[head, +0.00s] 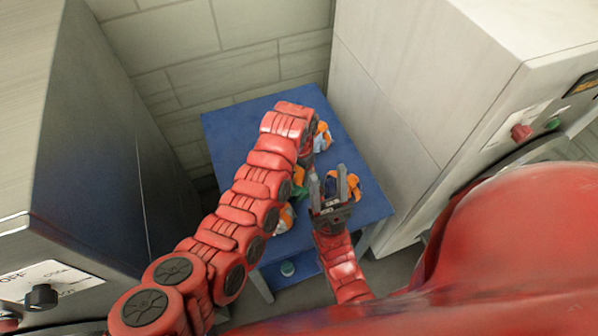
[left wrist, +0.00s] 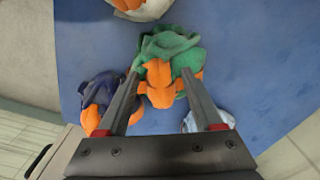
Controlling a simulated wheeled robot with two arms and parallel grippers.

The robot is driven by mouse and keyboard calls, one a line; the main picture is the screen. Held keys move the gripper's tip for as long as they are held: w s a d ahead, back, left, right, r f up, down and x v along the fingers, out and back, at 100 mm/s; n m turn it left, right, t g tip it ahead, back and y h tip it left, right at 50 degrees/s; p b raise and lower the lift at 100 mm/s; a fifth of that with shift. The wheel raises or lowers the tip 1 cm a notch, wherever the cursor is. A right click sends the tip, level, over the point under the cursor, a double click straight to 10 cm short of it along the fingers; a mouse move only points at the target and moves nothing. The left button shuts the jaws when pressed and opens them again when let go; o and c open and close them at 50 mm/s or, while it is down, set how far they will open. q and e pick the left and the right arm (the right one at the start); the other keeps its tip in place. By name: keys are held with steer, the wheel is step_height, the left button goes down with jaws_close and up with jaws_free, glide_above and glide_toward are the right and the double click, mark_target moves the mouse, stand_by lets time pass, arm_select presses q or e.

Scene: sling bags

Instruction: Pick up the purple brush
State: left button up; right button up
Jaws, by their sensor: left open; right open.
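No brush is recognizable in either view. The closest in colour is a dark purple-blue and orange bundle (left wrist: 97,88), left of my left gripper in the left wrist view. It also seems to show beside my right gripper in the head view (head: 354,184). My left gripper (left wrist: 160,72) is open above a green and orange bundle (left wrist: 160,68), which lies between its fingers in the picture; contact cannot be told. In the head view my left arm mostly hides that gripper. My right gripper (head: 329,182) is open and empty in front of the dark bundle.
The bundles lie on a blue table (head: 232,130). White and orange bundles lie at the back (head: 321,138) and front left (head: 284,217). A pale cabinet (head: 400,110) stands close on the right, a grey appliance (head: 90,130) on the left, and a tiled wall behind.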

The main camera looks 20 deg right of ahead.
arm_select(q)
steer(key=shift+r, duration=0.4)
step_height(320, 180, up, 5)
steer(key=shift+w+f+b, duration=0.1)
steer(key=shift+b, duration=0.8)
step_height(320, 180, up, 7)
steer(key=p, duration=0.2)
steer(key=shift+f, duration=0.15)
